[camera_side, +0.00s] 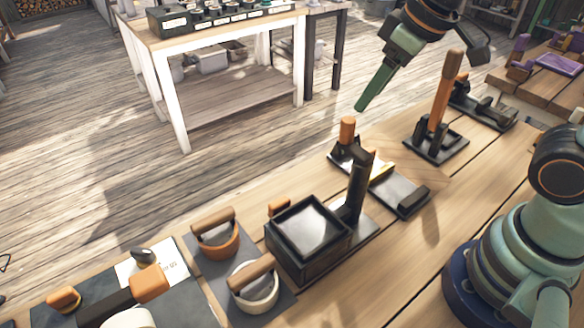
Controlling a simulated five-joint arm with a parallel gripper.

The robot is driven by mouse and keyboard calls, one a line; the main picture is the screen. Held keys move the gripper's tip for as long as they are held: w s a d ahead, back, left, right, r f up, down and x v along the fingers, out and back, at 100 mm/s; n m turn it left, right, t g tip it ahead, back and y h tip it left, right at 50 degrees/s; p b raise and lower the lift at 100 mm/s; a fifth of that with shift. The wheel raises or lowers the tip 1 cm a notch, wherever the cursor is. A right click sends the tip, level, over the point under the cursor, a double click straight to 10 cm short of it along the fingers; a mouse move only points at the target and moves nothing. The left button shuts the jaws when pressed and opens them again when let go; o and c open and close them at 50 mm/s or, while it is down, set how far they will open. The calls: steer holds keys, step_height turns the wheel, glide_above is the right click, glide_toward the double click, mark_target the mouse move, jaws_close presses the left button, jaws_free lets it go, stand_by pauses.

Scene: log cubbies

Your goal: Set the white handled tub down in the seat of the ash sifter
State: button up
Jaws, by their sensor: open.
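The white handled tub (263,298) stands upright on a grey mat at the front of the bench, its wooden handle (251,272) across the top. The likely ash sifter is a black square box (308,271) with a dark post, just right of the tub; I cannot be sure which fixture is the sifter. Its recessed top looks empty. The tub is outside this box, close to its left side. My gripper (424,82) is open and empty, high at the top right, far from the tub. Its green finger points down left.
An orange handled tub (220,244) stands just behind the white one. Other black fixtures with upright wooden handles, one orange-brown (440,95), stand along the bench towards the back right. A black-handled tool (112,303) lies front left. Bare wood lies right of the box.

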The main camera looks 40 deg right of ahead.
steer(key=a+f+n+g, duration=0.3)
steer(key=a+n, duration=0.5)
steer(key=a, duration=0.7)
steer(key=n+g, duration=0.2)
steer(key=n, duration=0.5)
glide_above(251, 269)
steer(key=shift+h, duration=0.4)
steer(key=f, duration=1.1)
steer(key=shift+s+a, duration=0.1)
steer(key=shift+a, duration=0.25)
steer(key=shift+d+f, duration=0.2)
steer(key=shift+f, duration=1.35)
steer(key=shift+d+f, duration=0.2)
steer(key=shift+f, duration=1.3)
jaws_close()
